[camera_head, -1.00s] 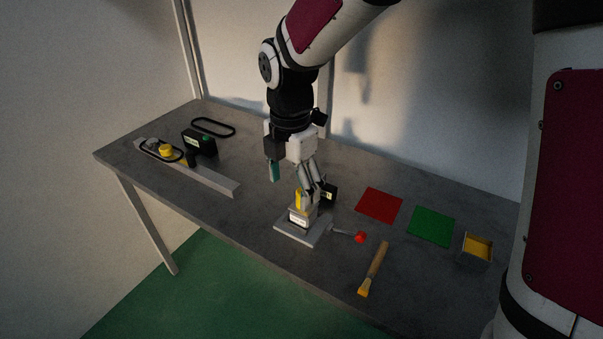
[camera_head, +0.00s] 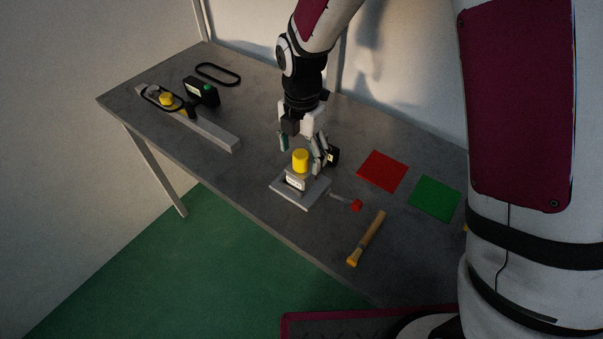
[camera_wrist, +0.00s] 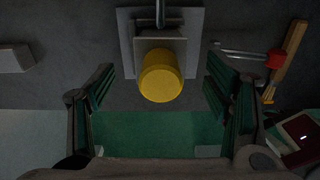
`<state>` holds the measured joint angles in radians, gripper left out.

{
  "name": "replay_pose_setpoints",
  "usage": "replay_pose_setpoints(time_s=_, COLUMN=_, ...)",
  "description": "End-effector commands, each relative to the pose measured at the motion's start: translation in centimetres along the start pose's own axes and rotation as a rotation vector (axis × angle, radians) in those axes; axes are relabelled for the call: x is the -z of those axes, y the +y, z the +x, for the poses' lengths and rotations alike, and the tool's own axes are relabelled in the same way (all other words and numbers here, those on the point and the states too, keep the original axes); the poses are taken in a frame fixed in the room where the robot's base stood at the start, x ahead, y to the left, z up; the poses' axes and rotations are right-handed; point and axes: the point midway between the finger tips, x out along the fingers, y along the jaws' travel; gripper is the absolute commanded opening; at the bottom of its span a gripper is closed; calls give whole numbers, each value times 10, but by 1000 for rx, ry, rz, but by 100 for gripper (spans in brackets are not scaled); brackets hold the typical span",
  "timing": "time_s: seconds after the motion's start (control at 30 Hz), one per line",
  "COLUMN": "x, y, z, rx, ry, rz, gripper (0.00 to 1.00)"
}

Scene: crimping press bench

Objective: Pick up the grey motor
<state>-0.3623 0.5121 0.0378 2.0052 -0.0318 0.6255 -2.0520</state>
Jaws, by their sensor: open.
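I cannot make out a clear grey motor in either view. A small crimping press (camera_head: 299,190) stands on the bench, with a grey base plate, a white label and a lever with a red knob. A yellow cylinder (camera_head: 300,160) sits on top of it; it also shows in the wrist view (camera_wrist: 161,77). My gripper (camera_wrist: 158,82) is open and empty, its green-padded fingers apart on either side of the yellow cylinder. In the head view my gripper (camera_head: 302,150) hangs just behind and above the press.
A red mat (camera_head: 382,171), a green mat (camera_head: 434,198) and a wooden-handled brush (camera_head: 367,237) lie right of the press.

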Motion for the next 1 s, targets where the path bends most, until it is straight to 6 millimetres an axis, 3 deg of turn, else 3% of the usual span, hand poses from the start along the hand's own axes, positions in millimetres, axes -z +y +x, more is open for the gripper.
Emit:
replay_pose_setpoints(time_s=0.27, x=2, y=-1, z=18, rx=1, ry=1, rz=2, gripper=72)
replay_pose_setpoints(time_s=0.6, x=5, y=-1, z=58, rx=1, ry=1, rz=2, gripper=72)
replay_pose_setpoints(time_s=0.93, x=3, y=0, z=65, rx=-1, ry=-1, rz=2, gripper=72)
replay_pose_setpoints(time_s=0.97, x=3, y=0, z=65, rx=-1, ry=-1, rz=2, gripper=69)
replay_pose_setpoints(time_s=1.0, x=3, y=0, z=65, rx=-1, ry=-1, rz=2, gripper=60)
